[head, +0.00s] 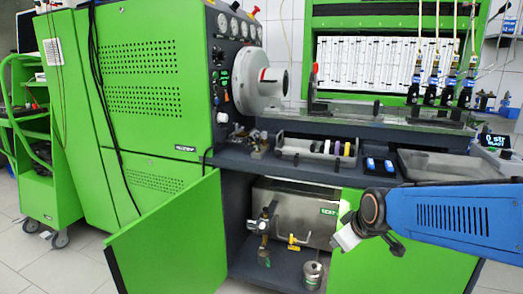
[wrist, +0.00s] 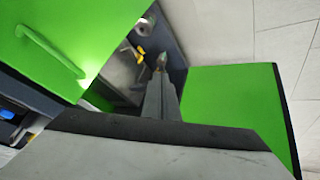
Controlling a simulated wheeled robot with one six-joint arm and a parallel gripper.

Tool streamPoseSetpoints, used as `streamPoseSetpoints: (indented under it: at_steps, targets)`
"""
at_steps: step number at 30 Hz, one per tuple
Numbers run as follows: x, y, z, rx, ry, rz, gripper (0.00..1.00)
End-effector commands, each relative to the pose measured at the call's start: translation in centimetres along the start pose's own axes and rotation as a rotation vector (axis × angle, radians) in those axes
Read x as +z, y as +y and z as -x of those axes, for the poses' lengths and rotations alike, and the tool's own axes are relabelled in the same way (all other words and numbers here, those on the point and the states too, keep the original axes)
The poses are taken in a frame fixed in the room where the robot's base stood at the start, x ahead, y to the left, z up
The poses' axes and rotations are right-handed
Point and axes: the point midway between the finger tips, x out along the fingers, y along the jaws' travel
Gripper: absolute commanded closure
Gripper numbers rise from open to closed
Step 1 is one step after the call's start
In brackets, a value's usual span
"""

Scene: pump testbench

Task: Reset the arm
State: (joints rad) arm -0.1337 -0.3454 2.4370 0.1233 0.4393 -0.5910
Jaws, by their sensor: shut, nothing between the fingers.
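My arm (head: 445,219) reaches in from the right in the head view, in front of the bench's right green cupboard door. Its wrist end (head: 348,236) is beside the open cupboard; the finger tips are hard to make out there. In the wrist view my gripper (wrist: 160,80) shows as grey fingers pressed together, with nothing held. The fingers point toward the open cupboard, and the tips overlap a small fitting inside it in that picture. I cannot tell how far apart they are.
The left cupboard door (head: 165,240) stands open; it also shows in the wrist view (wrist: 230,110). Inside are a brass valve (head: 264,222), a yellow-handled valve (head: 293,240) and a metal canister (head: 312,274). A tray (head: 290,152) sits on the worktop. A green cart (head: 50,180) stands at left.

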Motion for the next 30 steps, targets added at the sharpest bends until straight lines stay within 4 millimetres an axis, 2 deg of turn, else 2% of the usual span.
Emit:
streamPoseSetpoints:
  at_steps: [1,9,18,24,30]
  targets:
    - [1.1,-0.1,1.4,0.003,-0.009,-0.041,1.0]
    - [7.4,-1.6,7.5,0.011,-0.096,-0.269,1.0]
    - [14.2,-3.8,12.7,0.05,-0.186,-0.509,1.0]
    - [16.5,-4.7,14.1,0.067,-0.219,-0.586,1.0]
    - [16.7,-4.8,14.3,0.069,-0.222,-0.596,1.0]
